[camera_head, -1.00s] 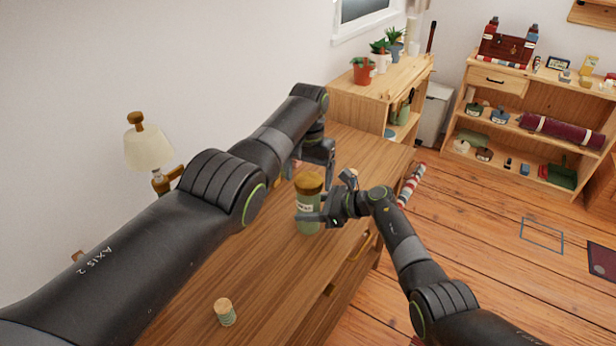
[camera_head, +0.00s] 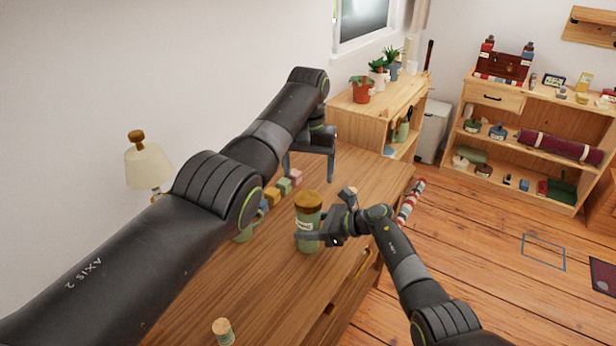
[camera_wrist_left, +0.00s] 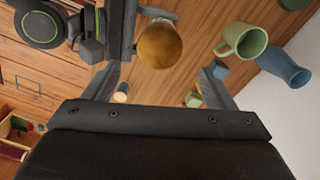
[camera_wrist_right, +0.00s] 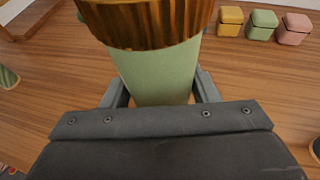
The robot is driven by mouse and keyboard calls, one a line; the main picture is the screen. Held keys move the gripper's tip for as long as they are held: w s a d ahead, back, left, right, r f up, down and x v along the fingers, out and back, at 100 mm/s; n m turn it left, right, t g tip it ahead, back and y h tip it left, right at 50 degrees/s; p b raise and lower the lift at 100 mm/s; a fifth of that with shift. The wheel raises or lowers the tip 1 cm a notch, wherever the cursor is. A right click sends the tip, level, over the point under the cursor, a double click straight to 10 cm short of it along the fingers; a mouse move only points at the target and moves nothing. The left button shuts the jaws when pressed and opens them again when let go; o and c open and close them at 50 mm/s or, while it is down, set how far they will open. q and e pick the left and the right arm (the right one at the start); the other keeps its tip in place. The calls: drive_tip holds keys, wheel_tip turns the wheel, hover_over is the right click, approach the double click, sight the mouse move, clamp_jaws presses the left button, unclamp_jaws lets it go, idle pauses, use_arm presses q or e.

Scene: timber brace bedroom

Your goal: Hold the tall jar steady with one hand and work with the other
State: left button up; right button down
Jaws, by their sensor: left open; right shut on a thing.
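The tall jar (camera_head: 309,240) stands upright on the wooden desk, with a green body, a pale label and a brown-gold lid (camera_head: 308,202). My right gripper (camera_head: 308,238) is shut around the jar's body from the right side. The right wrist view shows the green body (camera_wrist_right: 160,75) between the fingers, below the ribbed lid (camera_wrist_right: 150,18). My left gripper (camera_head: 309,177) is open and empty, its fingers pointing down, above and beyond the jar. In the left wrist view the lid (camera_wrist_left: 160,46) shows from above, past the open fingers. The jar's base is hidden in both wrist views.
Yellow (camera_head: 271,196), green (camera_head: 284,186) and pink (camera_head: 297,177) blocks stand behind the jar, left of it. A green mug (camera_wrist_left: 241,40) and a blue vase (camera_wrist_left: 285,68) stand near the wall. A small jar (camera_head: 223,331) is at the near end. The desk's front middle is clear.

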sight(308, 199)
idle(0.3)
use_arm(q)
drive_tip(key=shift+f, duration=3.95)
drive_tip(key=c, duration=1)
drive_tip(key=o, duration=1.2)
drive_tip(key=shift+c, duration=0.2)
wheel_tip(308, 199, up, 12)
